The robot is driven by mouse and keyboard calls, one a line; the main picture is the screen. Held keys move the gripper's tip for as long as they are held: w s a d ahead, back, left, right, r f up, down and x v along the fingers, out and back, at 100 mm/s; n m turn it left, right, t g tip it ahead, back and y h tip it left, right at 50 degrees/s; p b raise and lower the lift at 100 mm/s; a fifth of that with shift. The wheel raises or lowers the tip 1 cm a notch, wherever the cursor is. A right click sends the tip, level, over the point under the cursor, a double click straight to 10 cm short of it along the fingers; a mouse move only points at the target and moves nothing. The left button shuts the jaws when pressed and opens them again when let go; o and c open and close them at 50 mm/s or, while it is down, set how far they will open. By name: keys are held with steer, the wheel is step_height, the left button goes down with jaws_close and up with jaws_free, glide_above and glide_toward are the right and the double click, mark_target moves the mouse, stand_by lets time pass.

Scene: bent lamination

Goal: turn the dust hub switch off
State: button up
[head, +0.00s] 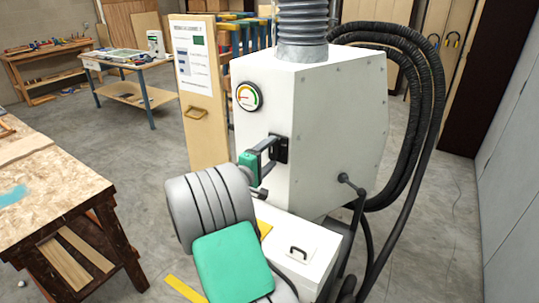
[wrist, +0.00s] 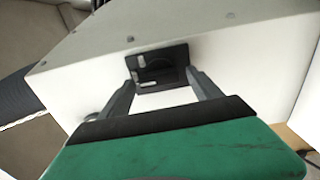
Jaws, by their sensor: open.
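The dust hub (head: 330,130) is a tall white cabinet with a ribbed grey duct on top. Its switch (wrist: 158,66) is a small black plate with light grey parts, on the cabinet face; the head view shows its dark edge (head: 282,150) below and right of the gauge. My gripper (wrist: 160,74) is open and empty, its two grey fingers reaching to either side of the plate. The fingertips are very close to the plate; I cannot tell whether they touch it. In the head view, my gripper (head: 272,147) partly hides the switch. I cannot tell the switch's position.
A round gauge (head: 248,96) sits above the switch. A white lower box with a black handle (head: 299,254) stands below. Black hoses (head: 430,110) loop at the right. A wooden panel with a notice (head: 195,60) is at the left, near a workbench (head: 50,185).

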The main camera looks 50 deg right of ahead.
steer(key=a+b, duration=0.2)
steer(key=a, duration=0.5)
steer(key=shift+s+a, duration=0.4)
